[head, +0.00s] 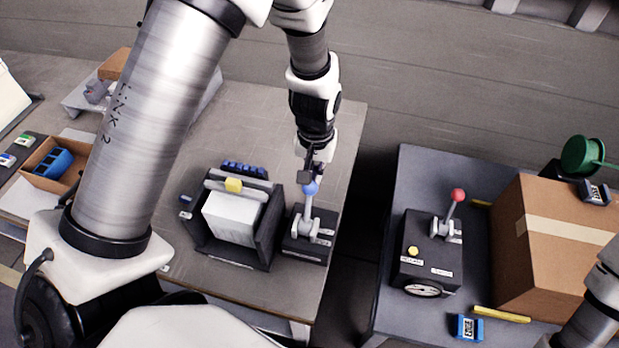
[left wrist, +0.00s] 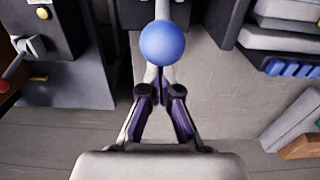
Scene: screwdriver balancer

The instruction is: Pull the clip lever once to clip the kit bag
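The clip lever is a grey handle with a blue ball knob (head: 310,188), standing on a small black base (head: 307,246) on the left table. The knob also shows large in the left wrist view (left wrist: 165,43). The white kit bag (head: 232,217) sits in the black clip machine just left of the lever. My left gripper (head: 313,172) is at the knob from above. In the left wrist view its fingertips (left wrist: 157,75) are close together at the knob's lower edge. The knob hides their ends, so I cannot tell whether they grip it. My right gripper is out of view.
A second black box with a red-knobbed lever (head: 458,195) stands on the right table, beside a large cardboard carton (head: 560,245). A dark gap separates the tables. A small open box with a blue item (head: 53,162) is at the far left.

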